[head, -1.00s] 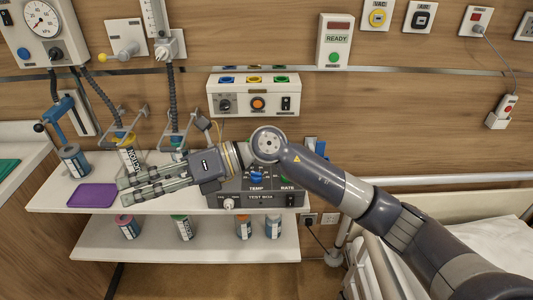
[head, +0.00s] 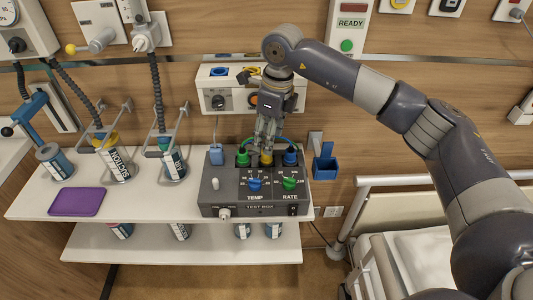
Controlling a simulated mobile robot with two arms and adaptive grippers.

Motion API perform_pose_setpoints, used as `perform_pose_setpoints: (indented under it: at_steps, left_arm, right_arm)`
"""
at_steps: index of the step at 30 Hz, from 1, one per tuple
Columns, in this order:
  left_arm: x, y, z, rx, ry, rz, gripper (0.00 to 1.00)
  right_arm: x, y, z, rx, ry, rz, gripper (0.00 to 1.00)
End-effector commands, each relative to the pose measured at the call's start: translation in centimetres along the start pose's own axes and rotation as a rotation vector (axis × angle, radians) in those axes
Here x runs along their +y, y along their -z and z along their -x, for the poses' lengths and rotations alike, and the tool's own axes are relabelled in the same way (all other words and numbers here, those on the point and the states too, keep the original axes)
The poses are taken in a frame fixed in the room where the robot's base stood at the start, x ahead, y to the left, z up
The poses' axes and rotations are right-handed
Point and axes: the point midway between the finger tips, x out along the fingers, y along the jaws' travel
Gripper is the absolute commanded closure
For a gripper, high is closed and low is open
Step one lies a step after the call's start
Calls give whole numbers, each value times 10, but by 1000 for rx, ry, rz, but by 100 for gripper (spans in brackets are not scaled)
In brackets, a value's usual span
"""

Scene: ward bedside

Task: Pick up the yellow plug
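The yellow plug (head: 266,160) stands in the back row of the grey test box (head: 228,196), between a green plug (head: 243,157) and a blue plug (head: 290,156). My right gripper (head: 267,148) points down directly above it in the head view, its fingers at the plug's upper part. The fingers hide much of the plug. I cannot tell whether they are closed on it. My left gripper is not in view.
The white shelf (head: 130,205) holds a purple tray (head: 77,202) and several labelled canisters. A wall panel (head: 222,100) is close behind my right gripper. A blue holder (head: 325,165) is right of the test box, and a bed rail (head: 400,180) is farther right.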

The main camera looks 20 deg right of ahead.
Motion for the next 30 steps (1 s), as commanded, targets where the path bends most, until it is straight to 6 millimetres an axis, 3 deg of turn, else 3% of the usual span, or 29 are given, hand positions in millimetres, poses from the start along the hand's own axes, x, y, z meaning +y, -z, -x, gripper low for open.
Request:
perform_pose_setpoints:
  at_steps: [4,15,23,29,30]
  left_arm:
    - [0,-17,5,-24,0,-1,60]
    - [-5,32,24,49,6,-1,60]
    - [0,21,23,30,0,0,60]
    - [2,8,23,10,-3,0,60]
    - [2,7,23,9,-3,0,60]
  right_arm:
    - [-1,0,-10,0,-1,0,51]
    - [-7,-1,-56,0,-2,0,51]
    - [-7,-1,-60,-2,-1,1,51]
    - [-7,-1,-60,-2,-1,0,96]
    - [-7,-1,-60,-2,-1,0,98]
